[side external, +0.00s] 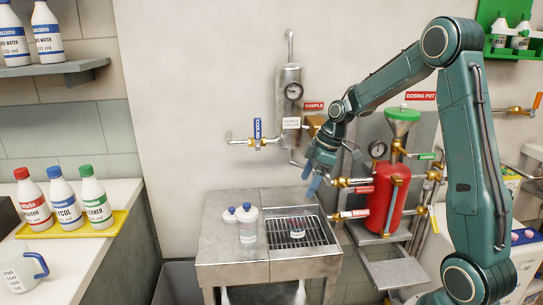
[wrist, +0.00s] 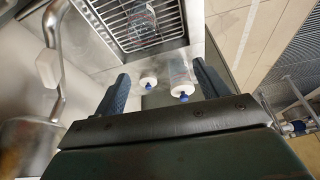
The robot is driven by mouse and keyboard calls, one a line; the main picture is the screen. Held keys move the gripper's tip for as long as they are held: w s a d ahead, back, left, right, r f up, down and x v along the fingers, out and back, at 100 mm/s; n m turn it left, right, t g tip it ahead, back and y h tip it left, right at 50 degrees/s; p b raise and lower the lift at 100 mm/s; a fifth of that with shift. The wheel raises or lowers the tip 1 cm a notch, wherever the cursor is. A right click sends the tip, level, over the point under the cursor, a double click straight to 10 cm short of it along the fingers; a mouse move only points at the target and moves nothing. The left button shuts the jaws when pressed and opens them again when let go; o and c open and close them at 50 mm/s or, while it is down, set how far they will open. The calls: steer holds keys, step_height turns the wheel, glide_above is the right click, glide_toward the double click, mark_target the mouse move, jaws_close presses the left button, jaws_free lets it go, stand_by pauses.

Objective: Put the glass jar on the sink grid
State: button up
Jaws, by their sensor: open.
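The sink grid (side external: 316,238) is a dark wire rack set in the steel sink top; it also shows at the top of the wrist view (wrist: 178,32). A small clear glass jar (side external: 297,229) with a pale label stands on the grid; in the wrist view the jar (wrist: 142,20) sits over the wires, nothing gripping it. My gripper (side external: 312,184) is above the grid, apart from the jar. Its blue fingers are spread open and empty in the wrist view (wrist: 160,74).
Two clear bottles with blue-tipped caps, a larger one (side external: 248,228) and a smaller one (side external: 229,216), stand on the steel top left of the grid. A sample cylinder (side external: 290,92) and valve pipes are on the wall behind. A red dosing pot (side external: 384,200) stands right.

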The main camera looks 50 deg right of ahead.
steer(key=s+a+r+m+h, duration=0.2)
steer(key=s+a+r+m, duration=0.2)
steer(key=s+a+r, duration=0.65)
steer(key=s+a+r+m+t, duration=0.1)
steer(key=s+a+m, duration=0.3)
steer(key=s, duration=0.8)
steer(key=shift+s+a+t+h, duration=0.3)
steer(key=shift+a+t, duration=0.3)
steer(key=shift+t, duration=0.1)
steer(key=shift+r, duration=0.1)
